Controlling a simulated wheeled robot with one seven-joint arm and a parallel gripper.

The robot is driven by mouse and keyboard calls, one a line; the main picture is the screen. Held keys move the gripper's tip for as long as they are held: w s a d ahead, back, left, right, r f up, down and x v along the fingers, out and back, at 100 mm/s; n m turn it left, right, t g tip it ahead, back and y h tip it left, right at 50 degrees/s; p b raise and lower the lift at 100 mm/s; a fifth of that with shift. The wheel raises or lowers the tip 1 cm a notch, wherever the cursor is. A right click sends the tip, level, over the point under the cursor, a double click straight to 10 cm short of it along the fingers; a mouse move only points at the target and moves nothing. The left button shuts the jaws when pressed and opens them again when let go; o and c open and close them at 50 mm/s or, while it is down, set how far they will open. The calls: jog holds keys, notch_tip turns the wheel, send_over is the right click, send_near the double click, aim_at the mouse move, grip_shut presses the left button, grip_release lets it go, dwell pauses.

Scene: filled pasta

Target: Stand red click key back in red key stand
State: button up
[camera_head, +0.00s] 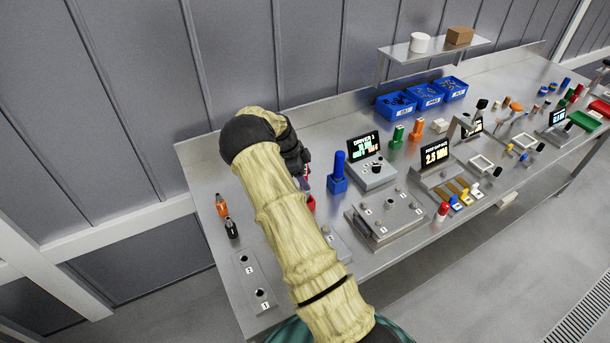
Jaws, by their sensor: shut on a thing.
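My gripper (303,176) is at the far end of my pale arm, low over the bench. The arm and wrist hide much of it. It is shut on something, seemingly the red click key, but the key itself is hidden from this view. A small red part, seemingly the red key stand (311,204), shows just below the gripper at the arm's right edge. The rest of it is hidden behind my arm. I cannot tell whether the key touches the stand.
A blue key stands in its blue stand (337,185) close to the right. A metal fixture plate (386,217) lies in front. Orange and black drivers (222,205) stand at left. Blue bins (425,97) are at the back.

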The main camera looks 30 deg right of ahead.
jog(key=shift+f+b, duration=1.4)
jog(key=shift+f, duration=0.65)
dwell(0.8)
jog(key=o, duration=1.2)
jog(key=b+v, duration=0.4)
jog(key=v, duration=1.3)
jog(key=shift+w+r+b, duration=0.15)
jog(key=shift+r+b, duration=0.05)
jog(key=shift+b, duration=0.1)
jog(key=shift+a, duration=0.15)
